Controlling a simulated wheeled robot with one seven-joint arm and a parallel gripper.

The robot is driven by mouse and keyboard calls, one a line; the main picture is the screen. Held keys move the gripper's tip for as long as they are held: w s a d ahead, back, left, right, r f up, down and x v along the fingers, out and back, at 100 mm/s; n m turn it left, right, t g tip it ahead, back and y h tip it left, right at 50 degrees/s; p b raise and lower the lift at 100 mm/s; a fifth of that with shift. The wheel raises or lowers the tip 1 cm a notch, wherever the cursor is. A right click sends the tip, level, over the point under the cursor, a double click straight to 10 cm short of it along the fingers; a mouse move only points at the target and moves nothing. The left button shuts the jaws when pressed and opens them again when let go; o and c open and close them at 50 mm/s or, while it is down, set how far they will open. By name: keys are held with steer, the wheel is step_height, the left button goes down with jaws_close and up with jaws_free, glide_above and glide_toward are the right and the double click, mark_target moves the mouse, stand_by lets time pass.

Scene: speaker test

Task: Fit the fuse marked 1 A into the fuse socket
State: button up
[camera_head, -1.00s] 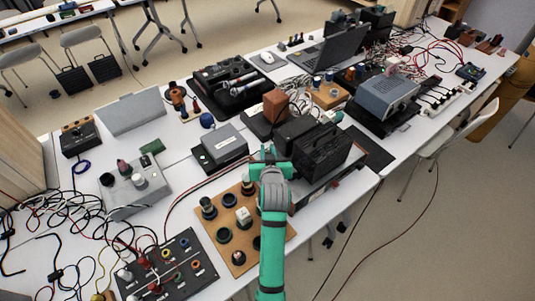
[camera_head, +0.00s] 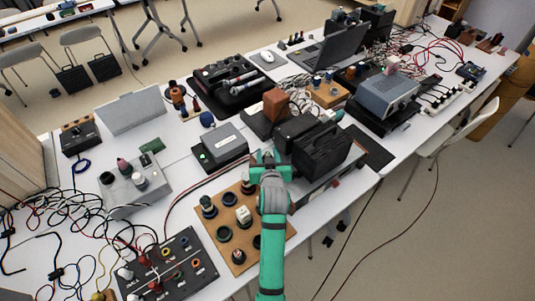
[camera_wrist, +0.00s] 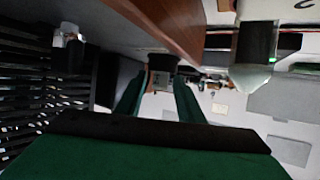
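My gripper (camera_head: 270,157) is above the table, between the wooden board and the black ribbed case. In the wrist view its two dark green fingers (camera_wrist: 158,97) stand apart; nothing is clearly held between them. A small dark block with a grey face (camera_wrist: 163,66) shows beyond the gap; I cannot tell what it is. I cannot tell which fitting is the fuse socket. No fuse or 1 A marking is readable in either view.
The black ribbed case (camera_head: 322,152) stands right beside my gripper. A grey-topped box (camera_head: 222,143) lies behind left. A dark panel with coloured jacks (camera_head: 175,265) and loose cables are at front left. A grey power unit (camera_head: 388,92) stands further right. Some bare white table lies left of the board.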

steer(key=shift+r, duration=0.1)
steer(key=shift+r, duration=0.25)
steer(key=v, duration=1.2)
